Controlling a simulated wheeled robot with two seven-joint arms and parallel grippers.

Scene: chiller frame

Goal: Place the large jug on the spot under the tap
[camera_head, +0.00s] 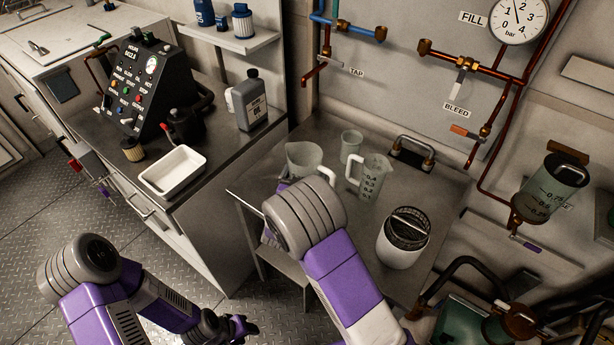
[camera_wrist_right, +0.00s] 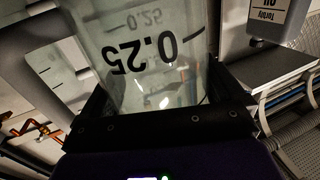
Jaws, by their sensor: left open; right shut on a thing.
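The large jug (camera_head: 303,156), clear with a handle on its right, is at the left part of the steel table (camera_head: 400,190), partly hidden behind my right arm. My right gripper (camera_wrist_right: 155,90) is shut on it; its 0.25 mark fills the wrist view between the fingers. I cannot tell whether the jug touches the table. The copper tap (camera_head: 313,72) sticks out of the wall above the table's back left, beside the TAP label (camera_head: 357,72). The jug is in front of and below the tap. My left gripper (camera_head: 240,326) is open and empty, low over the floor.
A narrower graduated jug (camera_head: 370,178) and a small beaker (camera_head: 350,145) stand right of the held jug. A white pot with a black strainer (camera_head: 402,245) is nearer front. A grey bottle (camera_head: 248,102) and white tray (camera_head: 173,171) occupy the left counter.

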